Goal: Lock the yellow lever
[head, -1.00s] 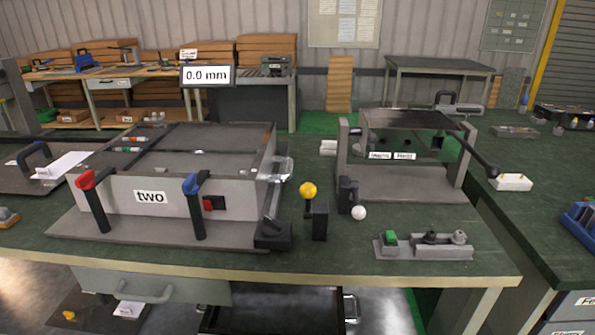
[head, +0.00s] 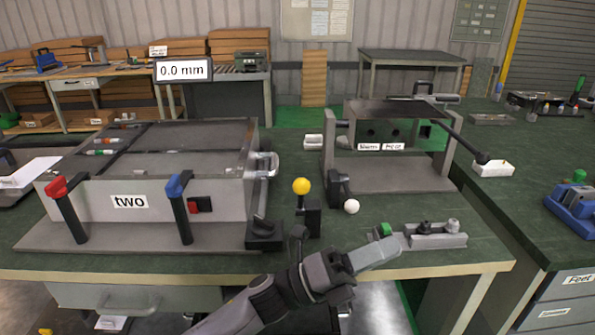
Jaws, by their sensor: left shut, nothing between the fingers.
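The yellow lever (head: 301,187) has a round yellow knob on a short black post. It stands upright on a black block on the green workbench, just right of the box labelled "two" (head: 100,206). My left gripper (head: 388,250) comes in from the bottom and is shut and empty. Its grey fingers point right, in front of the bench, near the switch block (head: 428,239). It is below and to the right of the yellow lever and appears apart from it. My right gripper is not in view.
A red-handled lever (head: 56,187) and a blue-handled lever (head: 174,186) stand at the front of the box. A white-balled lever (head: 351,206) is close right of the yellow one. A grey frame (head: 400,178) with a long black bar stands behind.

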